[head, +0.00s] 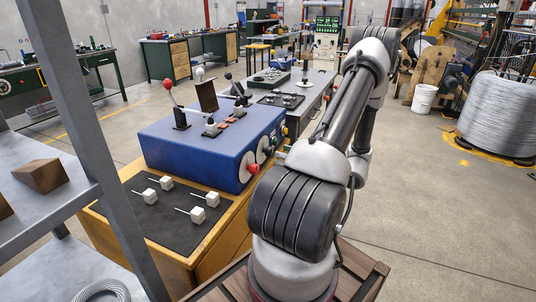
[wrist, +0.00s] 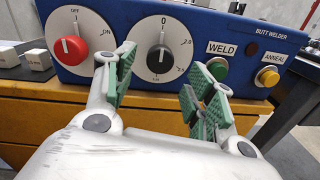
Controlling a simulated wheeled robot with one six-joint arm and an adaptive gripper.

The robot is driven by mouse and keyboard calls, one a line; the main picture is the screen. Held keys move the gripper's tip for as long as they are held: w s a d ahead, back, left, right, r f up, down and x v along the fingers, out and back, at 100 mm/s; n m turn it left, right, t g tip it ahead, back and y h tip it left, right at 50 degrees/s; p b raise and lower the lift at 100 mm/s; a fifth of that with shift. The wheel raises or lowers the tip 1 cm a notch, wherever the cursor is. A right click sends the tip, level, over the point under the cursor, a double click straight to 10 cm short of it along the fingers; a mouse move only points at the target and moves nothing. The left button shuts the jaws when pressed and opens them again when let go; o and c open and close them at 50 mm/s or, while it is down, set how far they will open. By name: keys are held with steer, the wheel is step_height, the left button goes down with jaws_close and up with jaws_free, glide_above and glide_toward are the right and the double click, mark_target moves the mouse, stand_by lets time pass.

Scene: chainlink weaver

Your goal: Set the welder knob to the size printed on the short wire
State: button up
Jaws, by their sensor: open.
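The blue welder (head: 205,135) stands on a wooden cabinet. In the wrist view its front has a black knob (wrist: 160,59) on a white dial marked 0 at the top, with sizes down the right side. The knob's white mark points up at 0. My gripper (wrist: 160,88) is open and empty, its green-padded fingers just in front of and below this dial, not closed on the knob. The head view hides it behind my arm.
A red knob (wrist: 70,49) on an OFF/ON dial sits left of the black knob. A green WELD button (wrist: 217,69) and yellow ANNEAL button (wrist: 267,77) are to the right. A grey shelf post (head: 75,110) stands at left. Open floor lies to the right.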

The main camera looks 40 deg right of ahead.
mark_target(272, 152)
steer(key=x, duration=0.6)
steer(key=shift+s, duration=0.1)
steer(key=c, duration=1)
steer(key=shift+c, duration=0.2)
steer(key=shift+m, duration=0.3)
steer(key=m, duration=1)
steer(key=shift+m+g, duration=0.3)
steer(key=shift+m, duration=0.1)
